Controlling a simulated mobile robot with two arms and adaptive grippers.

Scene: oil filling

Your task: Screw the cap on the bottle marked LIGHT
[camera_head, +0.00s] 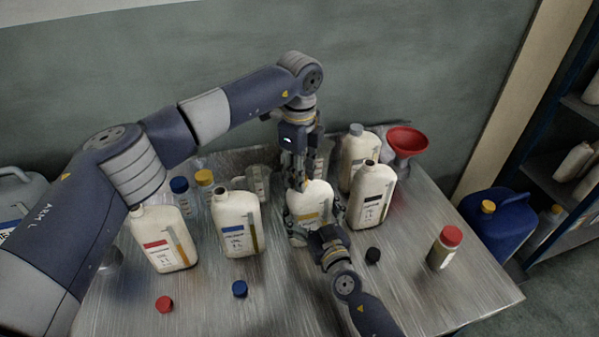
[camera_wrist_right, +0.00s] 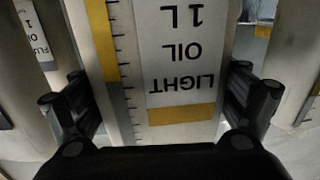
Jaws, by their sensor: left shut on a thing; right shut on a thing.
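The bottle marked LIGHT (camera_head: 315,197) is cream with a yellow-banded label and stands upright on the metal table. Its label LIGHT OIL 1 L (camera_wrist_right: 185,55) reads upside down in the right wrist view. My right gripper (camera_head: 318,226) is shut around the bottle's body from the front, one finger on each side. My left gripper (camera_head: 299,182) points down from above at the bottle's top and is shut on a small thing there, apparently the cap. The fingers hide most of it and the bottle's mouth, so I cannot tell how it sits on the neck.
Open bottles with red (camera_head: 158,228), blue (camera_head: 235,215) and black (camera_head: 370,188) labels stand on both sides. Loose red (camera_head: 164,304), blue (camera_head: 239,289) and black (camera_head: 373,255) caps lie in front. A red-capped jar (camera_head: 441,252) stands right; a red funnel (camera_head: 406,140) is behind.

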